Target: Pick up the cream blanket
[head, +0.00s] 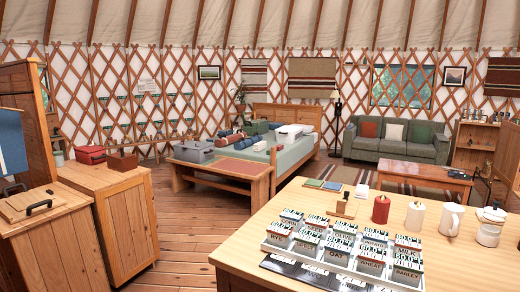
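A pale, white-to-cream folded bundle (290,131) lies on the bed, towards its head end on the right side. It may be the cream blanket, but it is too small to be certain. The bed (312,150) has a pale green cover and a wooden headboard, and stands well back across the floor. Beside the bundle on the bed are a green folded item (262,127) and several dark blue and red rolled items (232,135). I cannot make out either of my grippers clearly, and nothing is seen touching the bundle.
A near wooden table (235,255) with a rack of labelled blocks (335,245), candles and jugs fills the lower right. Wooden cabinets (120,190) stand left. A bench (215,182) and grey bin (194,151) block the bed's foot. Open plank floor (180,235) lies between.

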